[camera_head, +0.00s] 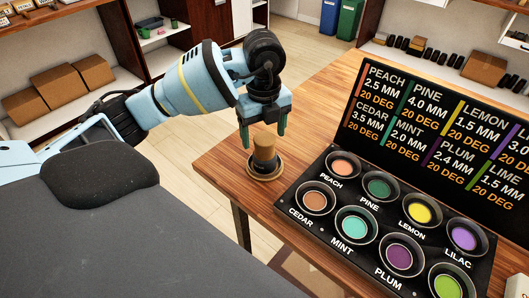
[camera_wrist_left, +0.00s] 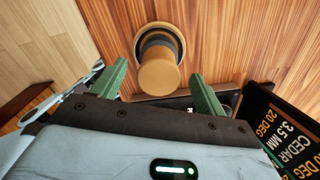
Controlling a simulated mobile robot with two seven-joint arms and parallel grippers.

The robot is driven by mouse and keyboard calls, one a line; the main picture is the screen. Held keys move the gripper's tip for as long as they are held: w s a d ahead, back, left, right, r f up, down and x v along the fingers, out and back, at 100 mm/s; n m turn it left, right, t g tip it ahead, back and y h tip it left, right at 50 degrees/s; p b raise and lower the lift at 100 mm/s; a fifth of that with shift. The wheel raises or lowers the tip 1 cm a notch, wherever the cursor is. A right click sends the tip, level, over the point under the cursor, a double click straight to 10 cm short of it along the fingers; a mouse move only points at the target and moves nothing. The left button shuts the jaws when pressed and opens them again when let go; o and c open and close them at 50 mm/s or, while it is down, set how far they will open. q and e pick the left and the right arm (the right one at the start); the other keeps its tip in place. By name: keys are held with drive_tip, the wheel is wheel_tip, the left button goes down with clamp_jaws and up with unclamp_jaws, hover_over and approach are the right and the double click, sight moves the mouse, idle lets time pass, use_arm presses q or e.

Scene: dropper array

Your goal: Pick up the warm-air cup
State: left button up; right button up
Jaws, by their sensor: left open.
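A tan cylindrical cup (camera_head: 264,151), the only cup-like piece standing apart from the panel, stands upright on a round dark base with a wooden rim (camera_head: 265,172) near the table's left edge. My left gripper (camera_head: 264,138) is open and points down, its green fingers around the cup's top in the head view. In the left wrist view the cup (camera_wrist_left: 158,72) lies between and just beyond the spread fingertips of the gripper (camera_wrist_left: 158,72). I see no contact. My right gripper is not in view.
A black panel (camera_head: 330,222) with several coloured round wells stands right of the cup. Behind it rises a black label board (camera_head: 440,130). The wooden table (camera_head: 225,160) is clear left of the cup. Shelves with boxes (camera_head: 62,85) stand farther back.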

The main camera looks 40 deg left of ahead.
sight(265, 152)
use_arm(q)
drive_tip(key=f, duration=0.2)
drive_tip(key=shift+s+d+f, duration=0.2)
drive_tip(key=shift+d+f, duration=0.05)
drive_tip(key=shift+f, duration=0.65)
drive_tip(key=shift+c, duration=0.4)
drive_tip(key=shift+r, duration=0.1)
drive_tip(key=c, duration=1.1)
